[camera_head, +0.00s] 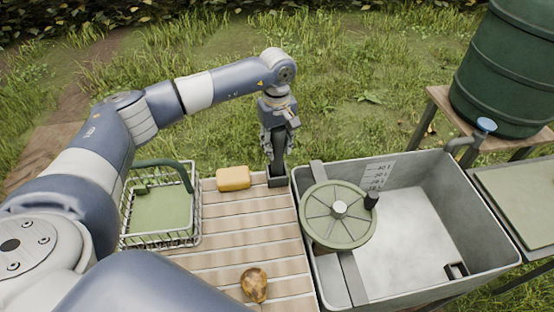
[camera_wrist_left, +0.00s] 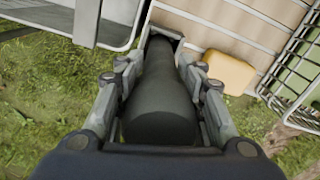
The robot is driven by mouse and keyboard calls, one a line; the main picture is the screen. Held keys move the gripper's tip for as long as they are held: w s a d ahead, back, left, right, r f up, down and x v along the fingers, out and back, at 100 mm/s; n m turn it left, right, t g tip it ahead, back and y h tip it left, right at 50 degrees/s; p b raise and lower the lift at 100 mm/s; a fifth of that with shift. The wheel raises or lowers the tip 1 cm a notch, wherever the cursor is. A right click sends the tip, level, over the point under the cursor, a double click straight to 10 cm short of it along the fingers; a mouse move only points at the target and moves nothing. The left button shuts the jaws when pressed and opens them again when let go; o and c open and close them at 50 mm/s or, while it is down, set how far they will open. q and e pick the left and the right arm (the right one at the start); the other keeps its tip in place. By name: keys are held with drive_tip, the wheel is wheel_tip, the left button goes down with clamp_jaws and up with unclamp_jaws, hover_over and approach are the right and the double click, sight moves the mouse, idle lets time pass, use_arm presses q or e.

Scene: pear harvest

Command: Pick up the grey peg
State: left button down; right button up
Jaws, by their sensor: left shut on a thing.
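My left gripper (camera_head: 277,148) points down at the far edge of the slatted table, just left of the grey sink. It is shut on the grey peg (camera_wrist_left: 160,95), a dark grey cylinder that fills the space between the two fingers in the left wrist view. A small dark holder (camera_head: 277,181) sits at the table's edge directly under the fingertips. The peg's far end reaches to this holder; I cannot tell whether it is still inside. In the head view the fingers hide most of the peg. My right gripper is out of view.
A yellow block (camera_head: 233,178) lies left of the holder, beside a wire basket (camera_head: 126,222). A brown pear-like fruit (camera_head: 254,285) lies on the slatted table (camera_head: 225,238). A green wheel (camera_head: 325,208) with a black knob stands over the sink (camera_head: 452,172). A green barrel (camera_head: 505,75) stands behind.

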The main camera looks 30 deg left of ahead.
use_arm(q)
drive_tip(key=shift+r, duration=0.1)
drive_tip(key=shift+w+r, duration=0.1)
drive_tip(key=shift+r, duration=0.4)
wheel_tip(320, 180, up, 9)
drive_tip(key=shift+f+b, duration=0.2)
drive_tip(key=shift+b, duration=1.05)
drive_tip(key=shift+r+p, duration=0.3)
drive_tip(key=shift+r, duration=0.45)
drive_tip(key=shift+r+p, duration=2.05)
drive_tip(key=shift+r, duration=0.9)
